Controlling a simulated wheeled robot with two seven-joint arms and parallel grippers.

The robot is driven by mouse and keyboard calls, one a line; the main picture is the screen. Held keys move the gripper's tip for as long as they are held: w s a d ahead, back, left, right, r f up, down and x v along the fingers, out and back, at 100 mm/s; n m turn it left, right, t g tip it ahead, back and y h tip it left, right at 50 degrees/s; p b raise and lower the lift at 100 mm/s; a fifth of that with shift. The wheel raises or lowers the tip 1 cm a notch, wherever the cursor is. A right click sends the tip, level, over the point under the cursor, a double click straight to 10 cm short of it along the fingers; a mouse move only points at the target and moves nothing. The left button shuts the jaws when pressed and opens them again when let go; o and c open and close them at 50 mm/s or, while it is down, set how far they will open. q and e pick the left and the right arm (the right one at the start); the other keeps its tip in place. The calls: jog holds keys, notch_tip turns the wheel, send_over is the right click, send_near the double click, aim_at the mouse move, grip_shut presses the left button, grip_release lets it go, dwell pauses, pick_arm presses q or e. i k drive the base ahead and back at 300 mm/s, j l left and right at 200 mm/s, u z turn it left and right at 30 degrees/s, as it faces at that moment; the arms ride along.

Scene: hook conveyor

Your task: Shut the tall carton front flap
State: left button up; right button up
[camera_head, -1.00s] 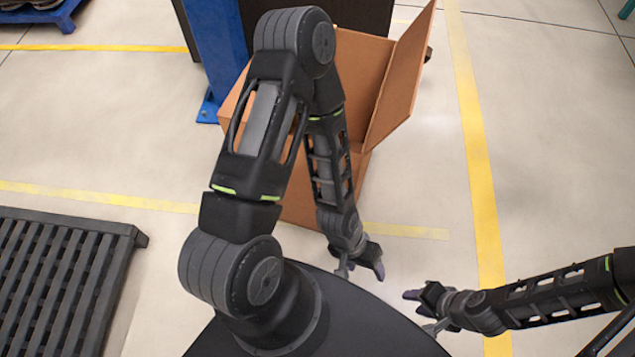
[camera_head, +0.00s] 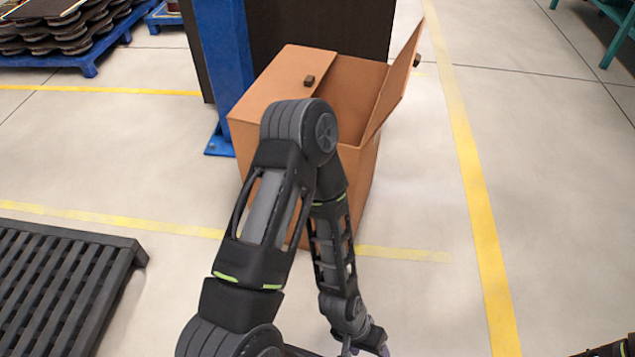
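The tall brown carton (camera_head: 363,178) stands on the floor beyond my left arm, which hides much of its near side. Its left flap (camera_head: 275,82) lies flat over the top, with a small dark block (camera_head: 309,81) on it. Its right flap (camera_head: 398,78) stands up, tilted outward, with a dark block (camera_head: 417,60) on its outer side. The opening between them shows the inside. My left gripper (camera_head: 368,346) hangs low at the bottom edge, apart from the carton and partly cut off. My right gripper is out of view.
A blue post (camera_head: 224,65) and a dark panel (camera_head: 340,25) stand behind the carton. A dark slatted pallet (camera_head: 55,285) lies at the left, a loaded blue pallet (camera_head: 90,65) at the back left. The floor right of the carton is clear.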

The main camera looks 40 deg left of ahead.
aim_at(393, 93)
jog(key=i+l+u, duration=0.15)
jog(key=l+u, duration=0.85)
jog(key=l, duration=0.15)
jog(key=l+u, duration=0.45)
jog(key=l, duration=0.15)
